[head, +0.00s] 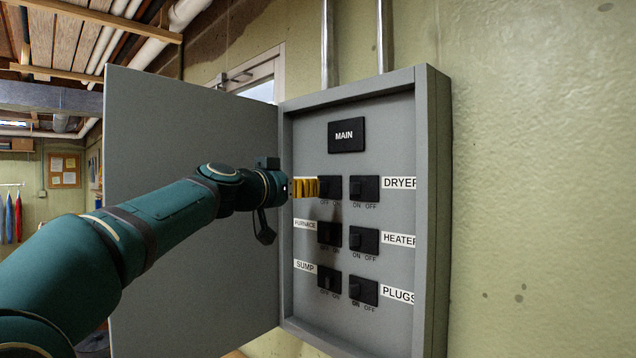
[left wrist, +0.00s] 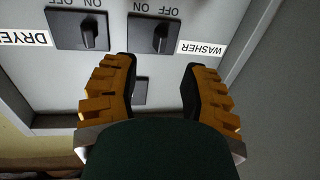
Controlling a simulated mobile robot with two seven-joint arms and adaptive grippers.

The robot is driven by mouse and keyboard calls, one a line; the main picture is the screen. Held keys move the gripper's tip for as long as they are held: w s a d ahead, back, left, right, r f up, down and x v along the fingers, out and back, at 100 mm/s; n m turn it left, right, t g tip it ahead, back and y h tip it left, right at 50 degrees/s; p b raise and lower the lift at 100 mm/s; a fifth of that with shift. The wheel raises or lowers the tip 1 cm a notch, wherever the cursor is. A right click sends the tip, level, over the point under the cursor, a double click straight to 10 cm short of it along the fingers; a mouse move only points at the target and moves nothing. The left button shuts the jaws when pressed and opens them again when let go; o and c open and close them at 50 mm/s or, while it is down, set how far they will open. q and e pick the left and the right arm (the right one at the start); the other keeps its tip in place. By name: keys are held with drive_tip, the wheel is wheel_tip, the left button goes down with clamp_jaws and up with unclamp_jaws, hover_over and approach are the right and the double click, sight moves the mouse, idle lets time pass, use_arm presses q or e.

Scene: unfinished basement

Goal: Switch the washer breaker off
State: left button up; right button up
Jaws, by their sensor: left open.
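The washer breaker (head: 330,187) is a black block with a lever, at the left of the upper breaker row in the open grey panel (head: 303,325). The head view hides that label behind my left gripper (head: 310,188). My left gripper (left wrist: 155,68) is open with nothing between its yellow fingers. Its fingers are close in front of the breaker; contact is not clear. My right gripper is out of view.
The dryer breaker (head: 365,189) is beside the washer breaker. Furnace (head: 330,233), heater (head: 363,240), sump (head: 330,280) and plugs (head: 363,290) breakers sit below; the main plate (head: 346,135) is above. The panel door (head: 190,130) stands open on the left, behind my arm.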

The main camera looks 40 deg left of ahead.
sight(322, 187)
use_arm(q)
drive_tip(key=w+p, duration=0.2)
drive_tip(key=w, duration=0.4)
drive_tip(key=shift+w+a, duration=0.25)
drive_tip(key=shift+w, duration=0.1)
drive_tip(key=shift+c, duration=0.3)
drive_tip(key=shift+s, duration=0.1)
clamp_jaws()
